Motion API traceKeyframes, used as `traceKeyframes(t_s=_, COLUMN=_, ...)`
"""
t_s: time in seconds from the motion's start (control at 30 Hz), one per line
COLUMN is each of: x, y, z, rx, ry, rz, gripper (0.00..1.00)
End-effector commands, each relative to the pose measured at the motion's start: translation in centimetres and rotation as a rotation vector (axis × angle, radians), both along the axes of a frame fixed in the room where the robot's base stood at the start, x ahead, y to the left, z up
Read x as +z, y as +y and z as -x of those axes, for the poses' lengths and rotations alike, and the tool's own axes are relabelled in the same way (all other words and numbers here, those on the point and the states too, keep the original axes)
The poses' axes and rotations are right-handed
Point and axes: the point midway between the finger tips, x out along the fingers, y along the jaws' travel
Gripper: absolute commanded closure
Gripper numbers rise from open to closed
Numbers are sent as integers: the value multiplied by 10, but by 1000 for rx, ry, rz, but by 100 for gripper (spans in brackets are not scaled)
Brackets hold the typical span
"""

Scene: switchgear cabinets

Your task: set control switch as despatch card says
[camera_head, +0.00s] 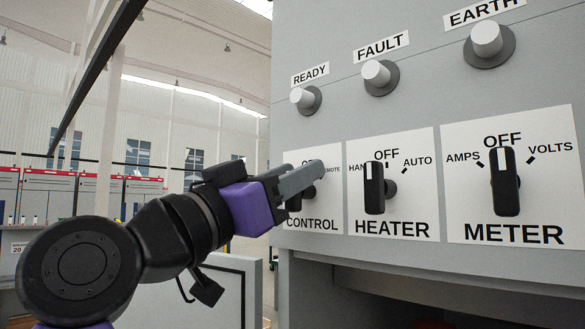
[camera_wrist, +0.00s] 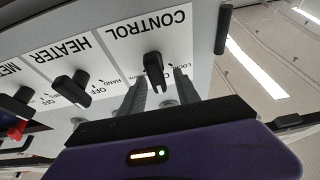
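The control switch (camera_wrist: 154,68) is a black knob on a white plate lettered CONTROL (camera_head: 312,225), the leftmost of the lower row in the head view. In the wrist view it appears upside down, its handle pointing down the picture. My gripper (camera_wrist: 158,92) is open, its two grey fingers spread, with the knob between and just beyond the tips; contact cannot be told. In the head view my gripper (camera_head: 305,178) covers most of the knob and the OFF mark; part of REMOTE shows. I cannot make out a despatch card with readable text.
Above are READY (camera_head: 305,99), FAULT (camera_head: 380,77) and EARTH (camera_head: 488,42) lamps. Below the panel is a dark recess (camera_head: 390,300).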

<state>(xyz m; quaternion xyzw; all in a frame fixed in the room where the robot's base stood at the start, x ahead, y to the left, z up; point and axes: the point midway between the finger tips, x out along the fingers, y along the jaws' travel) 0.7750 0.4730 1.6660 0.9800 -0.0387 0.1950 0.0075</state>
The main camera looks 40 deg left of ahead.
Motion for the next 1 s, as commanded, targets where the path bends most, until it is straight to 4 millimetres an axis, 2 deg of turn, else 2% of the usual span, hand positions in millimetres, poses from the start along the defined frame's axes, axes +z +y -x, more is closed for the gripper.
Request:
traceKeyframes(t_s=0.17, x=0, y=0, z=0, rx=0, ry=0, rz=0, gripper=62)
traceKeyframes(t_s=0.37, x=0, y=0, z=0, rx=0, ry=0, rz=0, gripper=97)
traceKeyframes(t_s=0.4, x=0, y=0, z=0, rx=0, ry=0, rz=0, gripper=100)
traceKeyframes(t_s=0.73, x=-2, y=0, z=0, rx=-1, ry=-2, rz=-20, gripper=100)
traceKeyframes(t_s=1.0, x=-4, y=-3, z=1, rx=-1, ry=-14, rz=-151, gripper=100)
